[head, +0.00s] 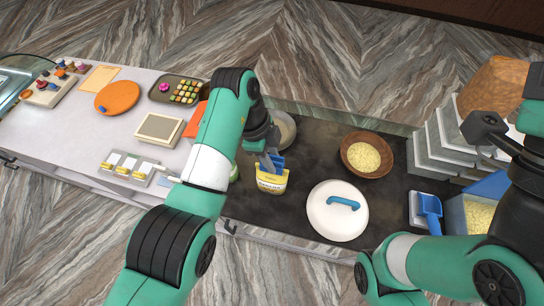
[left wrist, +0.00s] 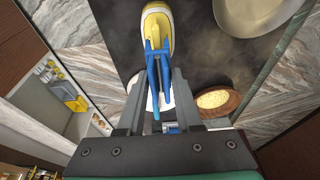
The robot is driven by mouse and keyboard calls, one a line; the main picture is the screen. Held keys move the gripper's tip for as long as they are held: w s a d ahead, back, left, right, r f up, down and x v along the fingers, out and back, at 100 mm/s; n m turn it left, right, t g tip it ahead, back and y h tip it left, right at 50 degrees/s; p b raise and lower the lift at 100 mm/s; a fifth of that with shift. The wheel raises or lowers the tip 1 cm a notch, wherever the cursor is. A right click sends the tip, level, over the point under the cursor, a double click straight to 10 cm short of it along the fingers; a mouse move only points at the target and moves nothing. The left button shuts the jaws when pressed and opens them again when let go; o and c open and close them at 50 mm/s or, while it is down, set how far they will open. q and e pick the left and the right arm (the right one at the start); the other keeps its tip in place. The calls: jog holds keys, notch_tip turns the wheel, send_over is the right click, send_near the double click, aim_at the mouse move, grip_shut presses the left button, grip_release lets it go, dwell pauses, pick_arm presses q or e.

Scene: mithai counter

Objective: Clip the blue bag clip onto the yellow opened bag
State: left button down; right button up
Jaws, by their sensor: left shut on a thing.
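The yellow bag (head: 272,183) with a white label stands on the dark counter section, just below my left gripper (head: 268,160). In the left wrist view the bag (left wrist: 157,22) is at the top, yellow with a pale middle. The blue bag clip (head: 277,162) is between my left fingers, and its forked blue arms (left wrist: 153,72) point at the bag in the left wrist view. The clip's tips overlap the bag's near edge there; I cannot tell whether they grip it. My left gripper is shut on the clip. My right gripper (head: 488,150) is partly visible at the right, its jaws unclear.
A white round lid (head: 337,222) with a blue handle lies right of the bag. A brown bowl (head: 382,145) of yellow grains is behind it. Stacked containers (head: 440,140) and a blue scoop (head: 430,208) are at the right. A pale bowl (head: 286,128) stands behind my left gripper.

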pick_arm(q)
jog(key=shift+f+b, duration=0.6)
jog(key=shift+f, duration=0.05)
grip_release()
dwell(0.4)
